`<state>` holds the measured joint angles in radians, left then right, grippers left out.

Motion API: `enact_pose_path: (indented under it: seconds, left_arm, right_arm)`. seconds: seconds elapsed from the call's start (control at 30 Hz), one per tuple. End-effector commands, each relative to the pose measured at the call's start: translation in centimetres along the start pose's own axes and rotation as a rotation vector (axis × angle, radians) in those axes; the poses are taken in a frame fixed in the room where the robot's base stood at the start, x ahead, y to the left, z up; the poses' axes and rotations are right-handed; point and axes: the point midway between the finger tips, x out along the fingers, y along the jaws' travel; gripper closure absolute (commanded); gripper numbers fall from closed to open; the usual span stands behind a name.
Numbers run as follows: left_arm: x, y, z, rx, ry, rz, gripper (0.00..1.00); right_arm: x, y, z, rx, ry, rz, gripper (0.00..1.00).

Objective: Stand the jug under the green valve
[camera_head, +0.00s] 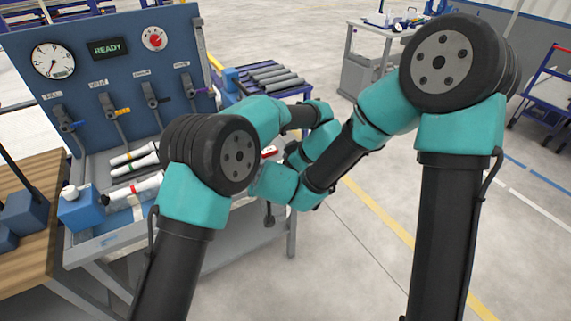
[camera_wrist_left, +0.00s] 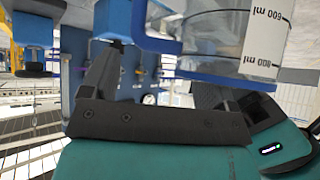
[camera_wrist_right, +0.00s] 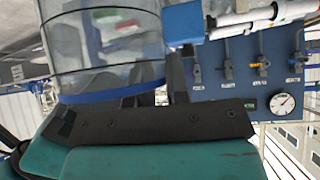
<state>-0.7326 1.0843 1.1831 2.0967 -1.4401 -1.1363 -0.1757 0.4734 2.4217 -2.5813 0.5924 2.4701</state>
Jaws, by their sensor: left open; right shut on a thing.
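The jug (camera_wrist_right: 105,60) is clear with a blue rim and fills the upper left of the right wrist view. My right gripper (camera_wrist_right: 125,92) is shut on it. In the left wrist view the jug (camera_wrist_left: 250,40) shows upside down, with ml marks and a blue part. My left gripper (camera_wrist_left: 155,75) is open close to that blue part; I cannot tell whether it touches. The valves hang in a row on the blue panel (camera_head: 112,75). The third valve from the left (camera_head: 150,94) has a dark handle whose green is hard to make out. The head view hides jug and grippers behind my arms.
Several white pipes (camera_head: 135,190) with coloured bands lie on the bench below the panel. A blue block (camera_head: 80,212) stands at the bench's left front. A wooden table (camera_head: 35,260) is at the left. Grey pipes (camera_head: 275,78) lie on a rack behind.

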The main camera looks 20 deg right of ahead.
Motion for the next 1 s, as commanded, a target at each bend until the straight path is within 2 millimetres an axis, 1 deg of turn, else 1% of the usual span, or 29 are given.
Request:
enact_pose_path:
  seconds: [0.03,0.07,0.8,0.83,1.0]
  left_arm:
    - [-0.01,0.00,0.00,0.000,0.000,0.000,0.24]
    - [-0.01,0.00,0.00,0.000,0.000,0.000,0.27]
    - [-0.17,0.12,0.16,-0.001,-0.003,0.005,0.98]
    - [-0.18,0.13,0.16,-0.001,-0.003,0.006,1.00]
    - [-0.25,0.18,0.19,-0.001,-0.003,0.008,1.00]
  right_arm:
    - [0.00,0.00,-0.02,0.000,0.000,0.000,1.00]
    - [-0.01,0.00,-0.02,0.000,0.000,0.000,1.00]
    - [-0.07,-0.27,0.06,-0.006,-0.001,-0.006,1.00]
    - [-0.08,-0.30,0.07,-0.007,-0.001,-0.006,1.00]
    - [-0.11,-0.43,0.16,-0.009,-0.003,-0.009,1.00]
